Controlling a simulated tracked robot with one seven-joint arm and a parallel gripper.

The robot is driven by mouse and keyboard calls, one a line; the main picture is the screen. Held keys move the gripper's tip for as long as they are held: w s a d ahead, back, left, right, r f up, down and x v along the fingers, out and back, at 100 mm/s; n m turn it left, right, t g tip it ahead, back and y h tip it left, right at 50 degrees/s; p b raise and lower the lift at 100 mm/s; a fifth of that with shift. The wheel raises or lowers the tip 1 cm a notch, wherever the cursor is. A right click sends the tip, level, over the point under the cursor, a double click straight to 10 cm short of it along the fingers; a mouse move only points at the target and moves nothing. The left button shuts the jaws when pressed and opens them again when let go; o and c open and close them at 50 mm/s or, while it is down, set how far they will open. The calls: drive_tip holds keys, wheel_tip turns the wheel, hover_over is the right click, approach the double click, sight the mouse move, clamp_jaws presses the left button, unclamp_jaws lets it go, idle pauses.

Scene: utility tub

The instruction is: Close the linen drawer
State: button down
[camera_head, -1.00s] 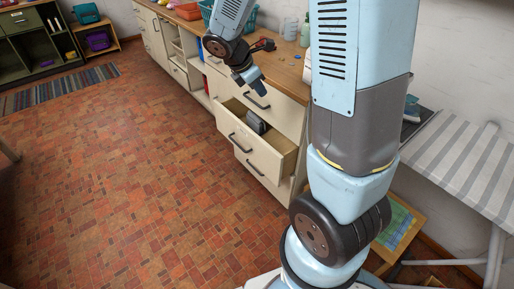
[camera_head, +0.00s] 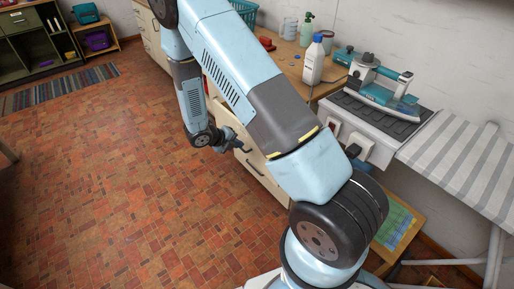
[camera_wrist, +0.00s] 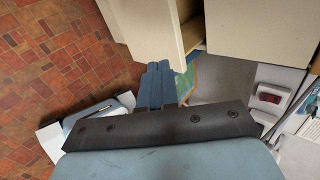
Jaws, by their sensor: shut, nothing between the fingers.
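The open drawer, cream-fronted, is the only drawer I see pulled out; it shows in the wrist view (camera_wrist: 150,28) at top centre, standing out from the cabinet face (camera_wrist: 232,25). In the head view my arm hides most of it. My gripper (camera_head: 238,143) is low beside the drawer front. In the wrist view its two blue fingers (camera_wrist: 158,68) are together and empty, with their tips close to the drawer's edge. I cannot tell whether they touch it. No label shows on the drawer.
A wooden counter (camera_head: 290,75) above the drawers holds a white bottle (camera_head: 314,62). An iron (camera_head: 390,92) stands on a dark mat at right, near a striped ironing board (camera_head: 465,165). The tiled floor (camera_head: 110,190) at left is clear.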

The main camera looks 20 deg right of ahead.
drive_tip(key=w+d+f+n, duration=0.1)
drive_tip(key=w+d+f, duration=0.2)
drive_tip(key=d+f, duration=0.5)
drive_tip(key=shift+w+d+f, duration=0.2)
drive_tip(key=shift+d, duration=1.05)
drive_tip(key=shift+w, duration=0.1)
